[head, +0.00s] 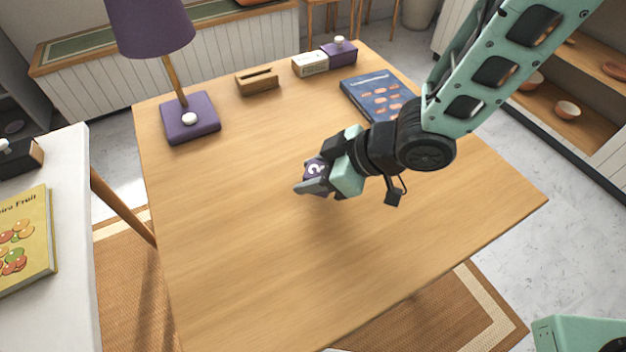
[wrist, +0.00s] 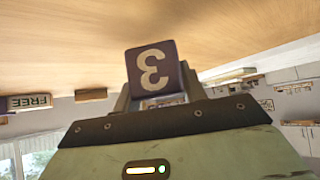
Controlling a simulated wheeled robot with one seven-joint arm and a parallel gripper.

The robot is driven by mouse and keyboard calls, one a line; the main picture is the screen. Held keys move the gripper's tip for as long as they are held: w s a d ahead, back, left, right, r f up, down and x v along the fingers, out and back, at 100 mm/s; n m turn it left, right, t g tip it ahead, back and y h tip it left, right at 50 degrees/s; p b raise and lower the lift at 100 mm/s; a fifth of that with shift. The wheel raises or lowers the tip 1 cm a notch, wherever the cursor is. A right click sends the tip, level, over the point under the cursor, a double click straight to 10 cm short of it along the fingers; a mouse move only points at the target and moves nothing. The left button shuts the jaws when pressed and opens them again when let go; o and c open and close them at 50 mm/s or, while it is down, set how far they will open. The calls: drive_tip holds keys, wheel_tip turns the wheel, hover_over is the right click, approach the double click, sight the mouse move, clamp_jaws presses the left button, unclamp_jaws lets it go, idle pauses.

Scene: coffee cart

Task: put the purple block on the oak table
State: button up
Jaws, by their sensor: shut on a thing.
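The purple block (head: 315,172) has a white number on its face and sits between the fingers of my gripper (head: 318,180). In the wrist view the purple block (wrist: 153,70) shows a figure like a 3, with the finger ends (wrist: 152,98) around its lower part. My gripper is shut on it. The oak table (head: 240,240) is below, with a bare top around the gripper. In the wrist view the table's wood surface (wrist: 60,40) fills the upper part. I cannot tell whether the block touches the tabletop.
A purple lamp (head: 190,122) stands at the table's back left. A wooden slotted holder (head: 257,83), a small calendar-like block (head: 310,64), a purple box (head: 339,54) and a blue book (head: 368,97) lie along the back. The table's front and left are clear. A white table (head: 70,160) stands left.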

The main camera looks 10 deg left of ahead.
drive_tip(key=shift+f, duration=1.1)
drive_tip(key=shift+f, duration=0.2)
drive_tip(key=o, duration=1.1)
drive_tip(key=shift+c, duration=0.2)
drive_tip(key=shift+r, duration=0.15)
